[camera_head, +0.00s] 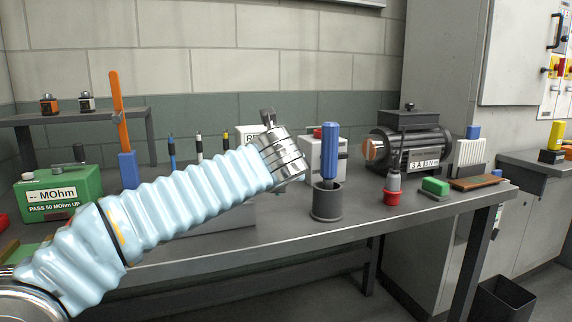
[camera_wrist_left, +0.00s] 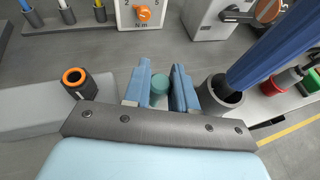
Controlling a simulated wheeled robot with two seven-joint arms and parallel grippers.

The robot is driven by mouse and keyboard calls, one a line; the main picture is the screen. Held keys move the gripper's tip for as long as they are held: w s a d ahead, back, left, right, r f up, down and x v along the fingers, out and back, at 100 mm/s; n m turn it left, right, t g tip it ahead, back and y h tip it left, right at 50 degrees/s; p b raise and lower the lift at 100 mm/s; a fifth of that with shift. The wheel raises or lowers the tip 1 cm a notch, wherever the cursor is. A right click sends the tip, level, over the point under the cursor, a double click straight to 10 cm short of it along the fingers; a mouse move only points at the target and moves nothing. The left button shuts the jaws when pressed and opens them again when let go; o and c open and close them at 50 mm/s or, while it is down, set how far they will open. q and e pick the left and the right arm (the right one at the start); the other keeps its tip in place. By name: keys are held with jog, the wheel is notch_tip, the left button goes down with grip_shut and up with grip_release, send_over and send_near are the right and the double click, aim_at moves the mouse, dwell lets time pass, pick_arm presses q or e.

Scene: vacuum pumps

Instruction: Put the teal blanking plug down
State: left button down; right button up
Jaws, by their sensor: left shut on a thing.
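The teal blanking plug (camera_wrist_left: 159,88) shows in the left wrist view as a small teal cylinder between the two blue fingers of my left gripper (camera_wrist_left: 160,78). The fingers are shut on its sides. Grey bench top (camera_wrist_left: 115,52) shows beyond the fingertips; I cannot tell whether the plug touches it. In the head view my left arm reaches in from the left to the middle of the bench, and its silver wrist mostly hides the fingers and plug. My right gripper is in neither view.
A blue-handled tool (camera_head: 330,150) stands upright in a dark cup (camera_head: 327,205), close right of my left gripper. A grey block (camera_wrist_left: 35,115) with a black, orange-ringed socket (camera_wrist_left: 77,80) is left. A red pot (camera_head: 391,197) and green block (camera_head: 435,186) stand farther right.

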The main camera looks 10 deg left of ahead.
pick_arm(q)
jog(key=shift+f+b, duration=2)
jog(key=shift+f, duration=0.5)
jog(key=shift+f+b, duration=0.55)
jog(key=shift+f, duration=0.15)
jog(key=shift+f, duration=0.3)
jog(key=c, duration=0.8)
grip_release()
